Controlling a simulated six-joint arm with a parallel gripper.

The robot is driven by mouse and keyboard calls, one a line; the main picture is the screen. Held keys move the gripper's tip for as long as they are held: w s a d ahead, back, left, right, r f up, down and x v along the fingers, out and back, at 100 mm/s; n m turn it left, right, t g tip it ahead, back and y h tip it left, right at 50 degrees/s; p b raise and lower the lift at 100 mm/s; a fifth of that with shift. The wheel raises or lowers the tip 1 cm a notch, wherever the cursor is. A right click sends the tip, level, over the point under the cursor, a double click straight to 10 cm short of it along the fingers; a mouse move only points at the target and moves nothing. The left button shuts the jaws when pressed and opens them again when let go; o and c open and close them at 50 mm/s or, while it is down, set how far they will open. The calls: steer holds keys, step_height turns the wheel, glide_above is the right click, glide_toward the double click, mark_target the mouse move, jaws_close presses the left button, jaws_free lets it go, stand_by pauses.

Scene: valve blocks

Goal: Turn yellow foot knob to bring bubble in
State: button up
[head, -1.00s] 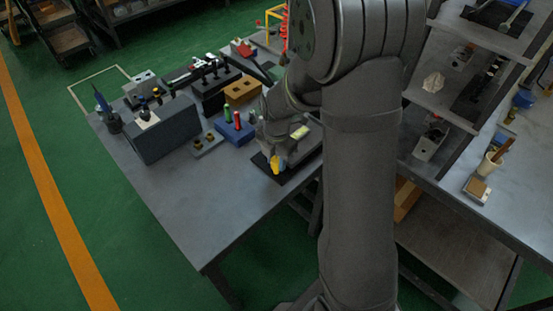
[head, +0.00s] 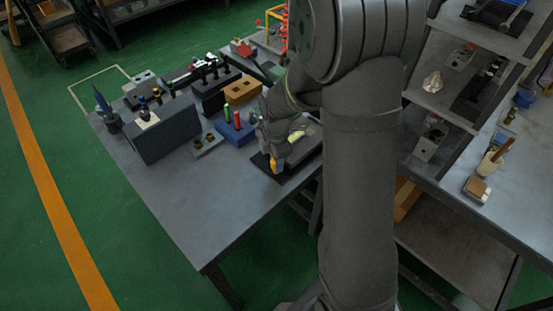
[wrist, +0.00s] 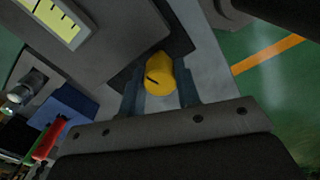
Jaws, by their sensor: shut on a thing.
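The yellow foot knob (wrist: 159,74) is a short yellow cylinder with a dark line on its top. It sits at the corner of a grey plate (wrist: 118,35) and also shows in the head view (head: 273,166). My gripper (wrist: 158,88) is shut on the knob, with a finger on each side; in the head view my gripper (head: 275,157) points down over it. A pale yellow-green vial with black marks (wrist: 58,20) lies on the plate and shows small in the head view (head: 297,136). I cannot make out the bubble.
A black mat (head: 288,179) lies under the plate near the table edge. A blue block (head: 235,132) with red and green pegs stands close to the left of my gripper. The grey table (head: 200,215) is clear at the front left.

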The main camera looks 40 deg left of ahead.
stand_by(0.5)
steer(key=o, duration=1)
step_height(320, 180, up, 17)
steer(key=shift+r, duration=0.2)
step_height(320, 180, down, 18)
steer(key=shift+r, duration=0.25)
stand_by(0.5)
